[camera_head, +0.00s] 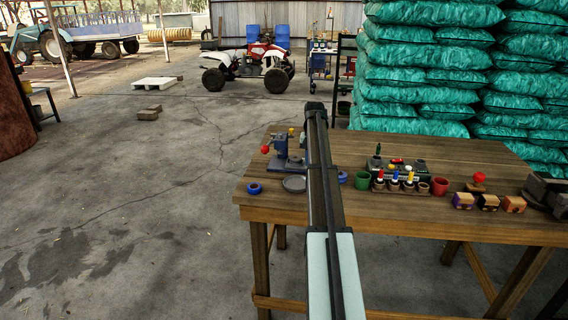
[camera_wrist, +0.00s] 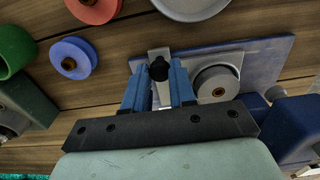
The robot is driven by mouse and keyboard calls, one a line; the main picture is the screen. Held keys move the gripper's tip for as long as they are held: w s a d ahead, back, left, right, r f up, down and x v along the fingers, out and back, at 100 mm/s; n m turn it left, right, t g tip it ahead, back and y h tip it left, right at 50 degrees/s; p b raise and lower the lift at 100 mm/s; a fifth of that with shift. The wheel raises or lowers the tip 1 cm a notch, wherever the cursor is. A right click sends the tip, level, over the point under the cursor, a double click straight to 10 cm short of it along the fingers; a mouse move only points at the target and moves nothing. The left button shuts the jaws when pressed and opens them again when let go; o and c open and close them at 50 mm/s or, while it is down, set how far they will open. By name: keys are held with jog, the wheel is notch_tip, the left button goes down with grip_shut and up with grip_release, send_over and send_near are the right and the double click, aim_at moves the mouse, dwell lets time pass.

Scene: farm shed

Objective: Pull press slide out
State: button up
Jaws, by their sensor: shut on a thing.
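The blue press (camera_head: 288,160) stands on the wooden table, left of my arm in the head view. In the wrist view its blue base plate (camera_wrist: 262,55) carries a round grey piece (camera_wrist: 217,84). A narrow light-grey slide (camera_wrist: 154,54) with a black knob (camera_wrist: 158,69) sits at the plate's left end. My gripper (camera_wrist: 159,76) has its two blue fingers on either side of the knob and is shut on it. The fingers hide part of the slide, and its far end cannot be made out. In the head view my arm hides the gripper.
A blue ring (camera_head: 254,188) and a grey dish (camera_head: 294,183) lie near the table's front-left edge. A green cup (camera_head: 362,181), a rack of coloured bottles (camera_head: 400,185) and small boxes (camera_head: 488,202) stand to the right. A red disc (camera_wrist: 94,8) shows in the wrist view.

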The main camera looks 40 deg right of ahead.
jog(key=shift+s+d, duration=1)
jog(key=o, duration=1.7)
jog(key=shift+r, duration=4)
